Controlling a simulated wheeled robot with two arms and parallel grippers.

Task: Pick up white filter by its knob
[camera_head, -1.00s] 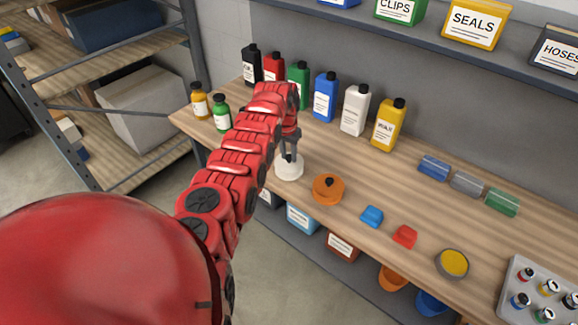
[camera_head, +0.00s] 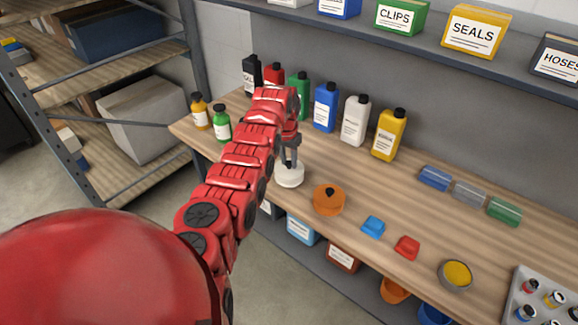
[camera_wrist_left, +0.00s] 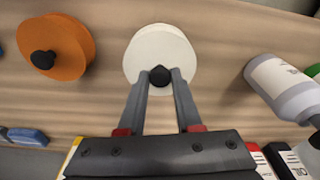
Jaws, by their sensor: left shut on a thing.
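The white filter (camera_head: 290,177) is a round white disc with a black knob, on the wooden bench near its front edge. In the left wrist view the white filter (camera_wrist_left: 160,52) lies ahead of the fingers, with its black knob (camera_wrist_left: 159,76) between the fingertips. My left gripper (camera_head: 289,155) reaches down from above. In the wrist view my left gripper (camera_wrist_left: 160,78) is shut on the knob. I cannot tell whether the filter is clear of the bench. My right gripper is not in view.
An orange filter (camera_head: 328,200) with a black knob is just right of the white one. A blue piece (camera_head: 373,226) and a red piece (camera_head: 407,247) lie farther right. Several bottles, including a blue bottle (camera_head: 326,107), stand behind. A small green bottle (camera_head: 221,124) stands left.

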